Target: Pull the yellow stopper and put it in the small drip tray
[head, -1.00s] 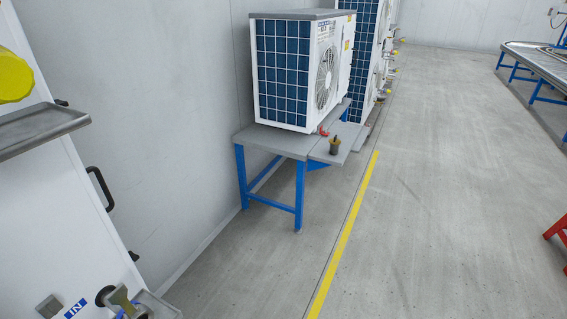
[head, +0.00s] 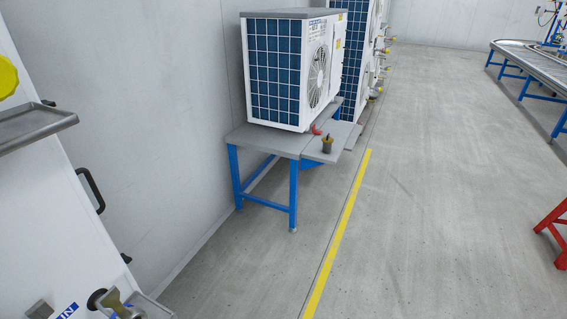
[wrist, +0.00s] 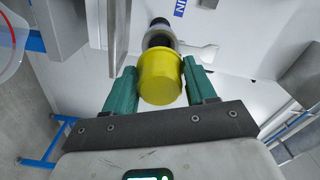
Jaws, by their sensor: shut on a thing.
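In the wrist view my gripper (wrist: 161,88) is shut on the yellow stopper (wrist: 160,80), with green fingers on either side of it. A grey and black pipe fitting (wrist: 160,38) lies directly behind the stopper; I cannot tell whether they are joined. In the head view my gripper is not visible. A shallow grey tray (head: 45,124) juts from the white panel at left, and a smaller grey tray (head: 153,307) sits below beside a fitting with a lever (head: 112,300). A yellow round thing (head: 6,77) is cut by the left edge.
A blue-legged grey bench (head: 265,138) stands against the wall, bearing a white fan unit (head: 290,70). A small dark pot with a yellowish rim (head: 327,144) is on its side shelf. A red stand (head: 553,222) is at far right.

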